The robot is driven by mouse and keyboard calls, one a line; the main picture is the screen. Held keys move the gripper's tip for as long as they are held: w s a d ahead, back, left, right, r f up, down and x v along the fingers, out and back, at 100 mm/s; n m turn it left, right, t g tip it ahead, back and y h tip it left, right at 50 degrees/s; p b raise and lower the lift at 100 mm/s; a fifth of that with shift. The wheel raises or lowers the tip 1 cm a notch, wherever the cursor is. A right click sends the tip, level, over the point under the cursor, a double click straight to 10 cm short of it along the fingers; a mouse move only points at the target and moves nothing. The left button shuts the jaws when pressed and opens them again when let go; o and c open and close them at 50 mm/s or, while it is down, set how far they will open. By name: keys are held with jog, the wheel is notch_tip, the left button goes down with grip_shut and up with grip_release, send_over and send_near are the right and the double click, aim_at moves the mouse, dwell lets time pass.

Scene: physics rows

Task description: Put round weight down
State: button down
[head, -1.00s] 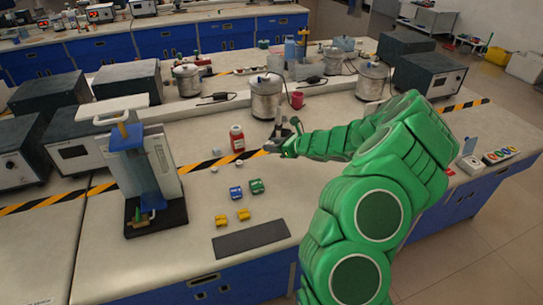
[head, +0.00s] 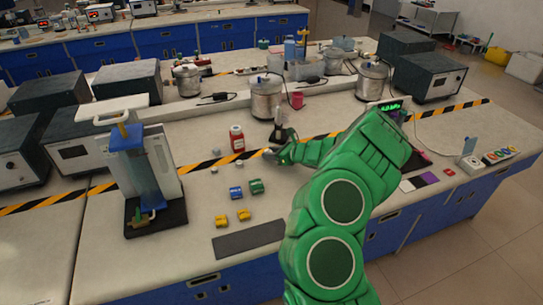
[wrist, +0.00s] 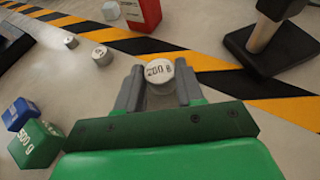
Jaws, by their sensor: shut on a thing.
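My gripper (head: 270,154) reaches over the bench from the right, near the striped tape. In the wrist view my gripper (wrist: 159,90) is shut on a round metal weight (wrist: 160,72), with one finger on either side. The weight's pale top carries dark markings that look like a gram figure. I cannot tell whether its underside touches the bench. Other small round weights stand to the left in the wrist view, one (wrist: 102,55) nearest and another (wrist: 70,42) farther left. In the head view the held weight is too small to make out clearly.
A dark-based stand (wrist: 268,50) is close on the right. Blue (head: 236,192), green (head: 256,186) and yellow (head: 221,221) blocks and a dark mat (head: 250,238) lie in front. Bare bench lies between.

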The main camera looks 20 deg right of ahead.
jog(key=shift+f, duration=0.6)
jog(key=shift+f, duration=0.15)
jog(key=c, duration=0.7)
grip_release()
jog(key=shift+r, duration=0.2)
jog(key=shift+v, duration=5.95)
